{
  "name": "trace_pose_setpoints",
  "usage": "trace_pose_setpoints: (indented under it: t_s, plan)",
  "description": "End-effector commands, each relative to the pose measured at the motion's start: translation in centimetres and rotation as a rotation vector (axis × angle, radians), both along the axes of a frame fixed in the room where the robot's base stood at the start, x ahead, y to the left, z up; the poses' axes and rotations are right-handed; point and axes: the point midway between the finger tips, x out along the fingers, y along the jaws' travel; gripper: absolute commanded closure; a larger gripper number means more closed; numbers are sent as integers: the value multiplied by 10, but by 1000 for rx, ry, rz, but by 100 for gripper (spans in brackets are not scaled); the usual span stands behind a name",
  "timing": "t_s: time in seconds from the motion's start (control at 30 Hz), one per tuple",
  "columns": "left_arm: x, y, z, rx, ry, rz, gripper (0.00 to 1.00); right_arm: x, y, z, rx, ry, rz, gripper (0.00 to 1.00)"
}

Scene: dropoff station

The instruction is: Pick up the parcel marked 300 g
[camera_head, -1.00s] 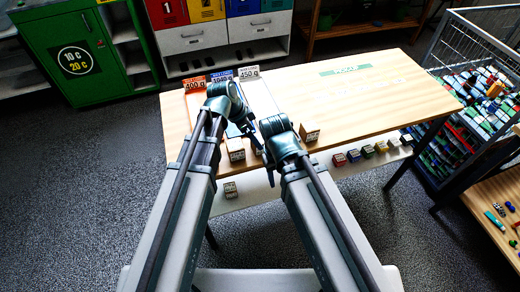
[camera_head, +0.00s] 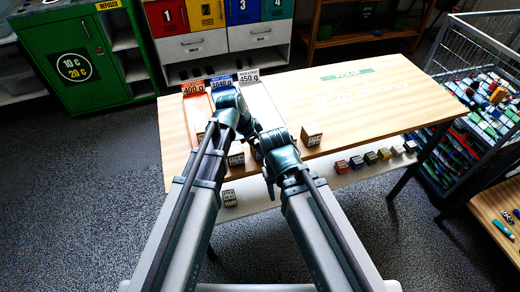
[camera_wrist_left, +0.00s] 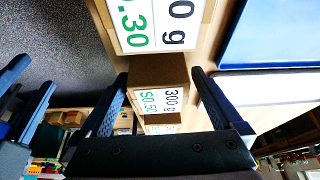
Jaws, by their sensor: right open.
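The parcel marked 300 g (camera_wrist_left: 157,86) is a brown box with a white label reading 300 g and $0.50 in the left wrist view. It stands between the two fingers of my left gripper (camera_wrist_left: 158,84), which look spread with narrow gaps beside it; firm contact is not visible. In the head view my left gripper is mostly hidden behind its own wrist, over the table's front edge. My right gripper (camera_head: 270,186) hangs open and empty, pointing down at the front edge. In the head view I cannot tell for certain which box is the 300 g one.
Another labelled parcel (camera_wrist_left: 165,18) is close beside it. On the wooden table (camera_head: 370,105) are a box (camera_head: 235,155), another box (camera_head: 311,136) and orange, blue and white lanes. Small boxes sit on a lower shelf (camera_head: 350,174). A wire bin (camera_head: 480,110) stands right. The table's right side is clear.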

Motion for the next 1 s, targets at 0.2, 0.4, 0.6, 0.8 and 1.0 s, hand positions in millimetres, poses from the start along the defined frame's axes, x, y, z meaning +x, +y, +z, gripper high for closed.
trace_pose_setpoints:
  t_s: [0.2, 0.4, 0.6, 0.8, 1.0]
  plan:
    - [0, 0, 0, 0, 0, 0, 38, 0, 0, 0, 0, 0, 0, 50]
    - [0, 0, 0, 0, 0, 0, 74, 0, 0, 0, 0, 0, 0, 50]
    - [0, 0, 0, 0, 0, 0, 100, 0, 0, 0, 0, 0, 0, 50]
    - [0, 0, 1, 0, 0, 0, 100, 0, 0, 0, 0, 0, 0, 50]
    - [0, 0, 8, 0, 0, 0, 100, 0, 0, 8, 0, 0, 0, 50]
